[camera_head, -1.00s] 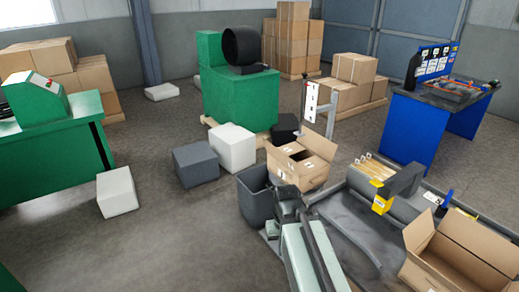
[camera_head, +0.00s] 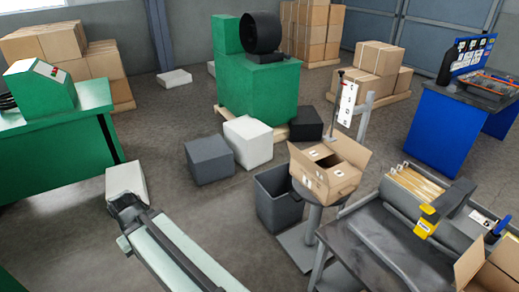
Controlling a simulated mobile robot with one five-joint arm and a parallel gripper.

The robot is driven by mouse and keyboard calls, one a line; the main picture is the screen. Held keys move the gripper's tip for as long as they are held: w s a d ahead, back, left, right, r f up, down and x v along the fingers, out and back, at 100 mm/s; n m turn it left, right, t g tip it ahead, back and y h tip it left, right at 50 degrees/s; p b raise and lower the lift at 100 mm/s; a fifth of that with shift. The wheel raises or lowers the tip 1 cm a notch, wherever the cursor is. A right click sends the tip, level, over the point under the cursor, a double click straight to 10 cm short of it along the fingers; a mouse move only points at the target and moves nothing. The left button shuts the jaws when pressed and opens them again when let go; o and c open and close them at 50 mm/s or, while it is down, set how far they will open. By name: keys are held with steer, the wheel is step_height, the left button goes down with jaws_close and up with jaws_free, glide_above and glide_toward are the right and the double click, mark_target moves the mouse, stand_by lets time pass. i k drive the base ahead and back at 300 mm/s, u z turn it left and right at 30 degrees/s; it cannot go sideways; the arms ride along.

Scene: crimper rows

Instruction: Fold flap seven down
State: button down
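An open cardboard box (camera_head: 325,185) stands on a grey pedestal right of the centre, its flaps spread outward. Small white labels show on it, too small to read, so I cannot tell which flap is seven. A second open cardboard box (camera_head: 487,280) is partly cut off at the lower right corner. My gripper (camera_head: 122,203) is at the far end of my pale arm, at the lower left, well away from both boxes. It appears in front of a white block (camera_head: 126,182). Its fingers are too small and dark to show whether they are open or shut.
A grey bin (camera_head: 279,200) stands left of the pedestal. A worktable (camera_head: 385,255) with a yellow and black tool (camera_head: 425,228) is at the right. A post with a white card (camera_head: 346,104) rises behind the box. Grey (camera_head: 209,159) and white (camera_head: 248,142) blocks sit on the floor.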

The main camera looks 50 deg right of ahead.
mark_target(320, 173)
steer(key=u, duration=0.1)
steer(key=i, duration=0.85)
steer(key=z, duration=0.2)
